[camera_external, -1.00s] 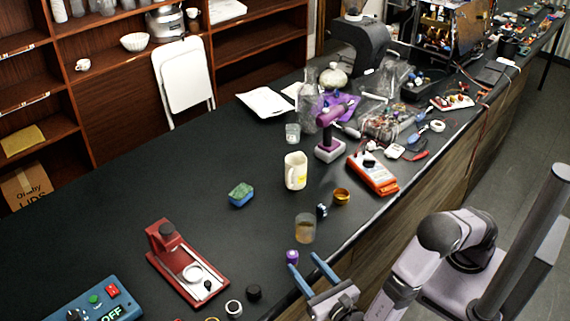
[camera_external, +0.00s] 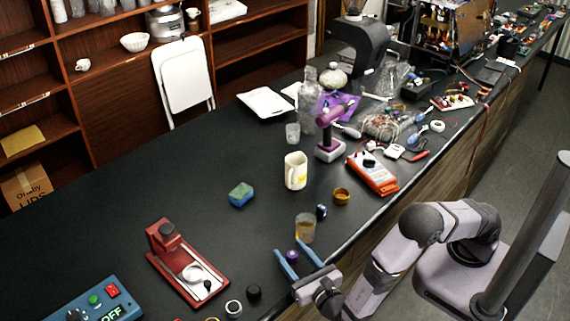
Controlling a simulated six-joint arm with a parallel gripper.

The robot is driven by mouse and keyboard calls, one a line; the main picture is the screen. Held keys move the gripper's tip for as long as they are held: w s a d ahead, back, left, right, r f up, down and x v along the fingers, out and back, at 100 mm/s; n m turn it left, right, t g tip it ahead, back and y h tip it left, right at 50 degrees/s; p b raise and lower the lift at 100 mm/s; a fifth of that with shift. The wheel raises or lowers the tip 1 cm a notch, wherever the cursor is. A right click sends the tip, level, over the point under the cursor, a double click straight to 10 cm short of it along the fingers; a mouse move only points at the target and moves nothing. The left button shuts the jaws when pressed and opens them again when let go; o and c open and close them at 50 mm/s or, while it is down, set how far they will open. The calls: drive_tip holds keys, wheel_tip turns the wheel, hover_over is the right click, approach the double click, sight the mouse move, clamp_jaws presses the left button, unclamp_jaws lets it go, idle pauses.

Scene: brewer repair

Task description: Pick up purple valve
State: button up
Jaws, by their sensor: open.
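The purple valve (camera_external: 292,257) is a small purple cylinder near the front edge of the dark bench, in front of the glass of amber liquid. My gripper (camera_external: 288,247) has two blue fingers spread apart. The fingers reach over the bench edge, one on the left of the valve and one on the right of it in this view. The gripper is open and holds nothing. The lower part of the valve is hard to see, and I cannot tell whether a finger touches it or how high the fingers are above the bench.
The glass (camera_external: 305,228) stands just behind the fingers. A red machine (camera_external: 186,265) stands farther left. A brass ring (camera_external: 342,196) and a mug (camera_external: 295,171) are behind. The bench's left middle is clear.

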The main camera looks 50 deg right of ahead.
sight(292, 254)
clamp_jaws()
drive_tip(key=shift+r, duration=0.1)
drive_tip(key=shift+r+b, duration=0.85)
drive_tip(key=shift+r, duration=4.1)
